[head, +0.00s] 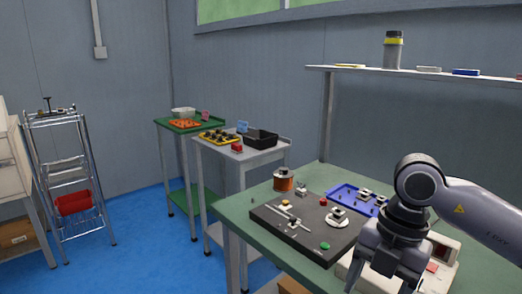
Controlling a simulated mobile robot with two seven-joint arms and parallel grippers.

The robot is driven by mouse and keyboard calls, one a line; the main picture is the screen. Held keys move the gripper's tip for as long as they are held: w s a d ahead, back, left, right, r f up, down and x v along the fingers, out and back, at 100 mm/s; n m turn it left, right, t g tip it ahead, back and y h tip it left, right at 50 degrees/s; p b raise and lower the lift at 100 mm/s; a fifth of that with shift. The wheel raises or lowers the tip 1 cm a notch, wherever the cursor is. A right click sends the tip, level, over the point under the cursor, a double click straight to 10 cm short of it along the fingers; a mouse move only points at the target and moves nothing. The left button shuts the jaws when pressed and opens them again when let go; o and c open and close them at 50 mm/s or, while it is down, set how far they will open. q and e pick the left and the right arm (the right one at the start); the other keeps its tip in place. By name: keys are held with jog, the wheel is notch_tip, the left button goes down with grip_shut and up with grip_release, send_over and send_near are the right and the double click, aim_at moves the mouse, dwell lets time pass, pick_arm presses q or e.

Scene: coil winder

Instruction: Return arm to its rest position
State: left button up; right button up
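One of my arms comes in from the right, and its grey gripper (388,278) points down over the front right of the green workbench (262,224). The fingertips run off the bottom edge, so I cannot see whether it is open or holds anything. It hides part of a pale instrument box (440,262) behind it. My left arm and gripper are not in view. The black winder plate (285,232) with a rail, a white disc and red and green buttons lies on the bench, left of the gripper.
A copper wire spool (284,181) stands at the bench's back left. A blue tray (347,191) with small parts lies behind the plate. A shelf (430,73) with a jar runs above. Side tables and a wire rack (69,170) stand left, with clear blue floor between.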

jog(key=s+a+r+n+g+y+p, duration=0.1)
jog(key=s+a+r+g+y+p, duration=0.15)
jog(key=a+y, duration=0.6)
jog(key=s+a+r+n+g+y+p, duration=0.15)
jog(key=s+a+y, duration=0.25)
jog(key=a+y, duration=0.4)
jog(key=w+d+r+m+t+y, duration=0.2)
jog(key=w+m+t+y, duration=0.25)
jog(key=m+t, duration=0.7)
jog(key=w+d+f+m+t+h+p, duration=0.3)
jog(key=d+f+m+t+h, duration=0.6)
jog(key=f+m+t+h, duration=0.4)
pick_arm(q)
notch_tip(320, 180, up, 7)
jog(key=p, duration=0.1)
jog(key=shift+a, duration=0.45)
pick_arm(e)
jog(key=s+d+f+m+g+h, duration=0.1)
jog(key=s+d+f+g+h, duration=0.2)
jog(key=s+f, duration=0.3)
jog(key=s+d+f+m+g+h, duration=0.2)
jog(key=s+d+f+g+h, duration=0.2)
jog(key=f, duration=0.5)
jog(key=s+d+g, duration=0.1)
jog(key=s+g, duration=0.1)
jog(key=s, duration=0.1)
jog(key=shift+f+h, duration=0.15)
jog(key=shift+h, duration=0.15)
pick_arm(q)
jog(key=shift+w, duration=0.1)
